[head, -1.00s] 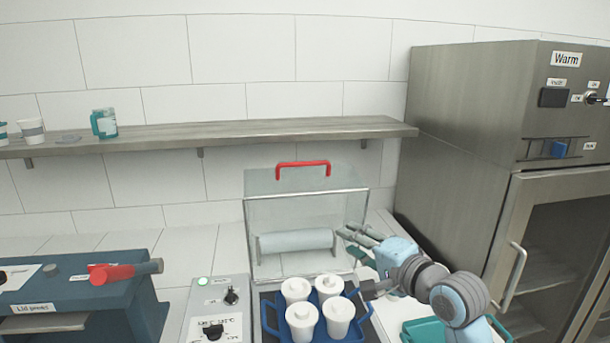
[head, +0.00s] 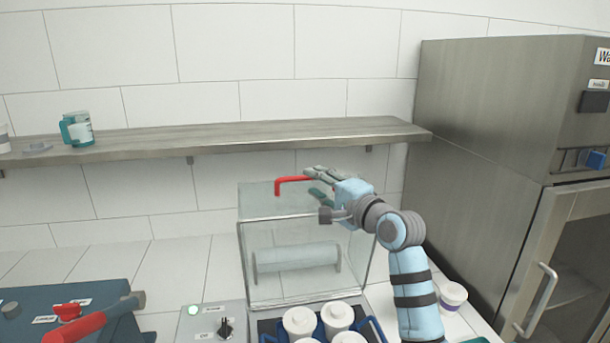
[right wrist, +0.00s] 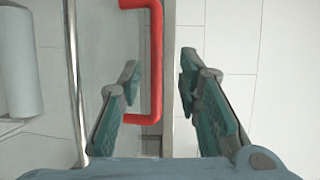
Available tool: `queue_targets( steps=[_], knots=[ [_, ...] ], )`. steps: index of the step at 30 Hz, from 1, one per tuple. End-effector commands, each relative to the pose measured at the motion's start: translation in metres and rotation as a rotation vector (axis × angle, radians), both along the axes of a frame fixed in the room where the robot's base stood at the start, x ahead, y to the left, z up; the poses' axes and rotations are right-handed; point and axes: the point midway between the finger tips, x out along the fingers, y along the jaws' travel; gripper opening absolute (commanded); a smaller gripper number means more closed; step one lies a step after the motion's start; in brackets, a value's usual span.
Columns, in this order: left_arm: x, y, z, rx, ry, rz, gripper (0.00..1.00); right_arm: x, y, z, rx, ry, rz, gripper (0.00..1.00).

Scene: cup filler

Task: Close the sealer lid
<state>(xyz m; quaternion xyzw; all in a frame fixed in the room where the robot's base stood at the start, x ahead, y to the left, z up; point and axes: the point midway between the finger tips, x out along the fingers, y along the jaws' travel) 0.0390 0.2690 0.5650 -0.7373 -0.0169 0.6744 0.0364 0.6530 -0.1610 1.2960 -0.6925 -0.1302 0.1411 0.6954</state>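The sealer's clear lid (head: 300,228) stands raised, with a white roll (head: 297,257) visible behind it. Its red handle (head: 292,183) is at the top edge. My right gripper (head: 318,182) is at the right end of this handle. In the right wrist view the red handle (right wrist: 156,65) lies between the two open teal-padded fingers (right wrist: 160,100), closer to the left one, with a gap on the right. White lidded cups (head: 300,321) stand in a blue carrier in front of the lid. My left gripper is not in view.
A control box (head: 212,322) with a green light and knob stands left of the cups. A lid press with a red lever (head: 90,324) is at the lower left. A shelf (head: 230,138) runs behind, and a steel warming cabinet (head: 490,130) is at right.

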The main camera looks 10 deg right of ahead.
Motion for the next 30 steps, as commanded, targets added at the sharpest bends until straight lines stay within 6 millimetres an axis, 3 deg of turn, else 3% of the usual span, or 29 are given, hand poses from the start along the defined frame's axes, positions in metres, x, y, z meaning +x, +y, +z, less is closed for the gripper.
queue_targets(
  steps=[6,17,24,30],
  knots=[
    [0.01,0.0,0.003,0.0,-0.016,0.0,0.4,0.037,0.016,0.0,0.001,0.001,0.002,0.32],
    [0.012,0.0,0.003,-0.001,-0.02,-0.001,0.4,0.046,0.02,-0.001,-0.001,0.0,0.003,0.32],
    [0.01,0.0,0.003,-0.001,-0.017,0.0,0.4,0.045,0.02,-0.001,-0.001,0.001,0.003,0.0],
    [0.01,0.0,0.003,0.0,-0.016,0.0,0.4,0.045,0.02,-0.001,-0.002,0.0,0.003,0.0]
  ],
)
